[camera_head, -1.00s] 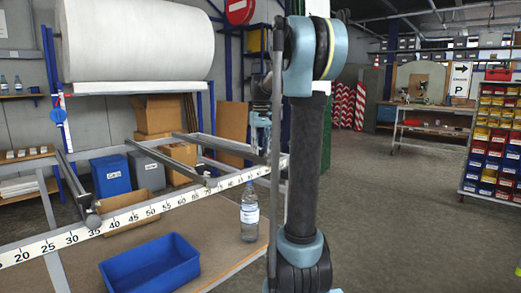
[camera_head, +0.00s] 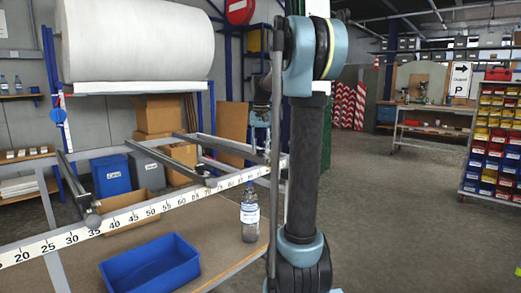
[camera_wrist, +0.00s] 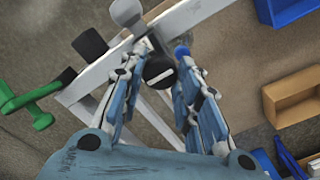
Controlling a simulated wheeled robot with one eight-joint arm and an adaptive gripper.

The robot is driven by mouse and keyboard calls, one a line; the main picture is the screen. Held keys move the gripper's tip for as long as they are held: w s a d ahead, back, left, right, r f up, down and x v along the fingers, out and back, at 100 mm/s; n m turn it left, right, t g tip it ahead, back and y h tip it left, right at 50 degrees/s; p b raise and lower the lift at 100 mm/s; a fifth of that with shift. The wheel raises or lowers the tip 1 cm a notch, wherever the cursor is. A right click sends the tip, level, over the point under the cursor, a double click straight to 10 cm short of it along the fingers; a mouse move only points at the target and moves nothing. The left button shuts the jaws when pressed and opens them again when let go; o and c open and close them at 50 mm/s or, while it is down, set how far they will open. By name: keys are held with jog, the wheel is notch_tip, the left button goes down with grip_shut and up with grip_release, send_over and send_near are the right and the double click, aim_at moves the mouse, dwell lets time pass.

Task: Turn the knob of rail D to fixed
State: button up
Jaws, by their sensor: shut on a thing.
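In the wrist view a round black knob (camera_wrist: 160,72) with a short white mark sits between the fingers of my gripper (camera_wrist: 163,75). The fingers are shut on it, one at each side. The white mark lies nearly across the picture, slightly tilted. The knob is at the end of a rail on the grey frame. No rail letter can be read, so I cannot tell from the pictures which rail this is.
A grey rail (camera_head: 78,190) ends in a round knob at the left. A blue bin (camera_head: 150,265) and a bottle (camera_head: 250,217) stand on the lower shelf. In the wrist view a green-handled thing (camera_wrist: 35,103) and a cardboard box (camera_wrist: 295,98) lie nearby.

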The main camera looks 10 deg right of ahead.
jog(key=shift+w+a, duration=0.1)
jog(key=o, duration=1.1)
notch_tip(320, 180, up, 12)
jog(key=shift+f, duration=0.1)
